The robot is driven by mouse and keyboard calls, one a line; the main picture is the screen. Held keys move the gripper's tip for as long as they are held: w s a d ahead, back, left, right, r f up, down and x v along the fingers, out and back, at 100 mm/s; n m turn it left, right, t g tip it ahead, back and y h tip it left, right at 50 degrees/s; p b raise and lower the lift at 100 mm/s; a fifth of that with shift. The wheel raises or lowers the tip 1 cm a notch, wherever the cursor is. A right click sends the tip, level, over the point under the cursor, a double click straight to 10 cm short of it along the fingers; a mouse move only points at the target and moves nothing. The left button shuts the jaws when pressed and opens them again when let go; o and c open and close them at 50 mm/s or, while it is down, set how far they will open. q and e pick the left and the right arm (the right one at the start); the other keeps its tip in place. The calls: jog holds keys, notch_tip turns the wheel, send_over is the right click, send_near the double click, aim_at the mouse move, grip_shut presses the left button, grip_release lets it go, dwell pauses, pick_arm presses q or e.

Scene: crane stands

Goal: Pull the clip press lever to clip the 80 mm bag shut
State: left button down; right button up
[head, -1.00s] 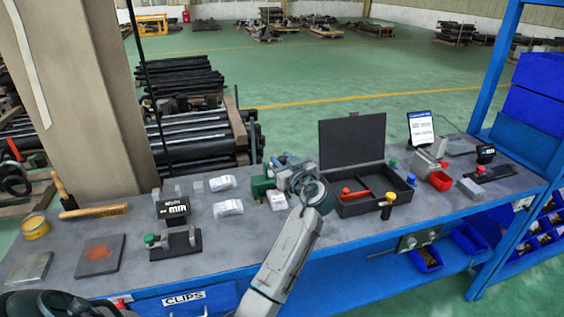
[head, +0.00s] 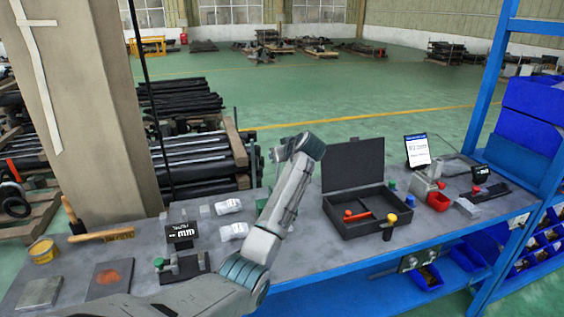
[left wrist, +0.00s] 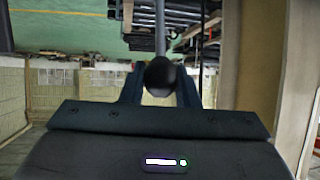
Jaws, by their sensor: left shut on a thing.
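In the left wrist view my left gripper (left wrist: 159,88) is shut on a round black knob (left wrist: 160,72) at the end of a grey rod (left wrist: 160,35), which looks like the press lever. In the head view my left arm reaches up over the middle of the bench; its wrist hides the gripper's fingers, and the arm covers the clip press and the bag there. Two small white bags, one farther back (head: 228,207) and one nearer (head: 233,231), lie on the bench left of my arm. My right gripper is not in view.
An open black case (head: 353,165) with red and yellow-handled tools stands right of my arm. Left are a black display (head: 181,233), a small fixture (head: 183,266), a mallet (head: 102,235) and flat plates.

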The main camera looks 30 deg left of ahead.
pick_arm(q)
jog(key=shift+w+a+r, duration=0.1)
jog(key=shift+w+a, duration=0.35)
jog(key=shift+a, duration=0.2)
jog(key=shift+w+a, duration=0.15)
jog(key=shift+a+r+b, duration=0.1)
jog(key=shift+b, duration=0.2)
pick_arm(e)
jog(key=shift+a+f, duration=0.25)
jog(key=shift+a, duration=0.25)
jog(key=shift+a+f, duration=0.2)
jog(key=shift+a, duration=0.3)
pick_arm(q)
jog(key=shift+w, duration=0.1)
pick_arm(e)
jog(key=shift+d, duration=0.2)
pick_arm(q)
jog(key=c, duration=1.4)
grip_release()
jog(key=shift+o, duration=1.4)
jog(key=shift+a, duration=0.1)
jog(key=shift+w+a+f, duration=0.1)
jog(key=shift+f, duration=0.1)
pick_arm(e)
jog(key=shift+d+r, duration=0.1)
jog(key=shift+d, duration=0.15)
